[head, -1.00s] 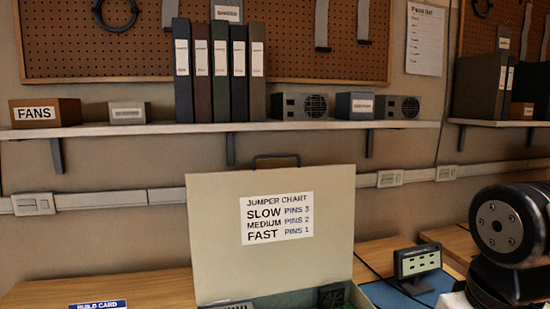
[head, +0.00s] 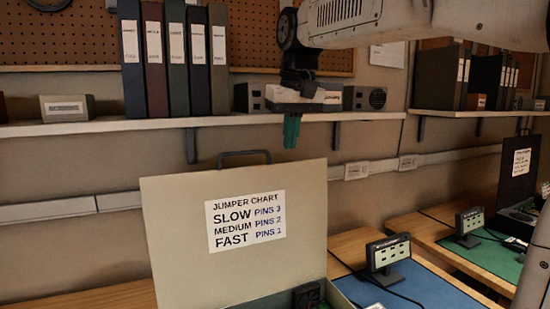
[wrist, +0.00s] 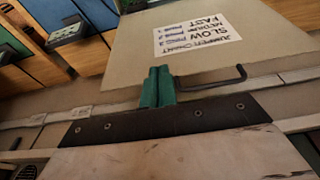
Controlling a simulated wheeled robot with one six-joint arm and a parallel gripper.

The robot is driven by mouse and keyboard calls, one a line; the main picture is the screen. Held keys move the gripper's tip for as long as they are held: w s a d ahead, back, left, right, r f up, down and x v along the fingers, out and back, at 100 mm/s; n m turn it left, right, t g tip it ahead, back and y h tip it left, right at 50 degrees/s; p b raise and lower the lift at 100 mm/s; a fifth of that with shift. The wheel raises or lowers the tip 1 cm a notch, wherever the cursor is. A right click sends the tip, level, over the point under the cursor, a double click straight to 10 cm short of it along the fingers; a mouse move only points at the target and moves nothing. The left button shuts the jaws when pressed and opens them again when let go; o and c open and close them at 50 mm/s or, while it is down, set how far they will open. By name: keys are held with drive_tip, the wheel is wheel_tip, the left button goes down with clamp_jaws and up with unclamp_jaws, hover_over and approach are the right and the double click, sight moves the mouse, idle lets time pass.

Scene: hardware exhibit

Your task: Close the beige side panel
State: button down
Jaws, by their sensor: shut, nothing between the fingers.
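The beige side panel (head: 180,250) stands raised and open on the case (head: 340,297), with a jumper chart label on its face. A dark handle (head: 243,154) sits on its top edge. My gripper (head: 291,142), with green fingers, is shut and empty, pointing down just above and right of the handle in the head view. In the wrist view, my gripper (wrist: 158,75) shows beside the handle (wrist: 215,82), overlapping the edge of the panel (wrist: 125,65). I cannot tell whether they touch. Only part of the case's inside shows.
A wall shelf (head: 100,125) with binders and boxes runs behind the panel. A small display (head: 388,253) stands on a blue mat (head: 425,285) right of the case. Another open dark case (head: 517,185) stands farther right on a green mat.

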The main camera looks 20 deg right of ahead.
drive_tip(key=w+r, duration=0.3)
drive_tip(key=w, duration=0.3)
drive_tip(key=x, duration=1)
drive_tip(key=shift+w+d, duration=0.25)
